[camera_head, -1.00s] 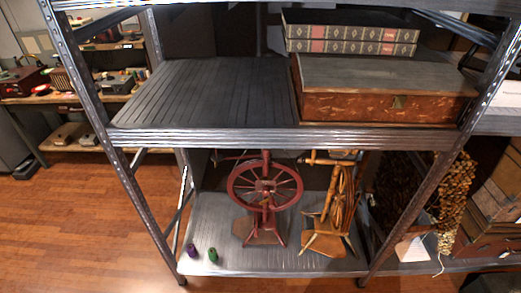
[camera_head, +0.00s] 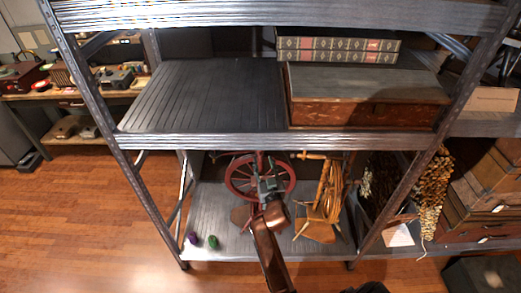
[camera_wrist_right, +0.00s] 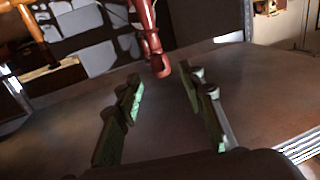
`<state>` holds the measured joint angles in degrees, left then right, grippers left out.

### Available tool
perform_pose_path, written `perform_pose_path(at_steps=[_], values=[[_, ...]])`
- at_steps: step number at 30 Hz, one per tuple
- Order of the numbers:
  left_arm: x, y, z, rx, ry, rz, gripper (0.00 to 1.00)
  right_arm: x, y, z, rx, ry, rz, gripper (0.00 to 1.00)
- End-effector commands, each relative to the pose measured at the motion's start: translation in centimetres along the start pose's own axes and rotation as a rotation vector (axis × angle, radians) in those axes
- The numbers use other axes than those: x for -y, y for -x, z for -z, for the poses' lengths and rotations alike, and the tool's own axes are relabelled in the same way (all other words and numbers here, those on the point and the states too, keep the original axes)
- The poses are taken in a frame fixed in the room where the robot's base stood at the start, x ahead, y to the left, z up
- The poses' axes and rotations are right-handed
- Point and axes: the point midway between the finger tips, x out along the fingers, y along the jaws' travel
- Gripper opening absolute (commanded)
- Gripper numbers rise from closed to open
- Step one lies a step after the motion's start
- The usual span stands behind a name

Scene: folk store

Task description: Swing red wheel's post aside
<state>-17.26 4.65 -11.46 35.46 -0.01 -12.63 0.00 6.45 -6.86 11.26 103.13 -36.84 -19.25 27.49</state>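The red spinning wheel (camera_head: 234,180) stands on the lower shelf. My right gripper (camera_head: 268,186) is in front of it and hides part of its hub and lower frame. In the right wrist view, a red turned wooden post (camera_wrist_right: 152,40) hangs down from the top edge and ends in a rounded knob. My right gripper (camera_wrist_right: 160,80) is open there, its two green-padded fingers wide apart. The knob is close to the gap between the fingertips; I see no finger touching it. My left gripper is not in view.
A light wooden spinning wheel (camera_head: 330,190) stands just right of the red one. Purple (camera_head: 193,238) and green (camera_head: 213,242) spools stand at the lower shelf's front left. The upper shelf's front edge (camera_head: 270,142) runs above my right gripper. Metal uprights (camera_head: 135,190) flank the opening.

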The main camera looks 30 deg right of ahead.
Motion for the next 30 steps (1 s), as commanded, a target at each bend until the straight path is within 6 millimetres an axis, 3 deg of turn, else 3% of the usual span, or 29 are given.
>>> perform_pose_path(at_steps=[9, 15, 26, 30], values=[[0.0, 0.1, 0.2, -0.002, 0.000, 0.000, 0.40, 0.0, -4.7, 0.1, -0.001, 0.002, 0.000, 0.36], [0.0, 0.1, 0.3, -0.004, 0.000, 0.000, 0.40, 0.0, -6.9, -0.1, 0.001, 0.001, 0.000, 0.36], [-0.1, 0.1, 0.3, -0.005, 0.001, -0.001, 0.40, 0.0, -7.4, -0.1, 0.001, 0.001, 0.001, 0.36], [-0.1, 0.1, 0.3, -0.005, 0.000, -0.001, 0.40, 0.0, -7.4, -0.1, 0.001, 0.001, 0.001, 0.27]])
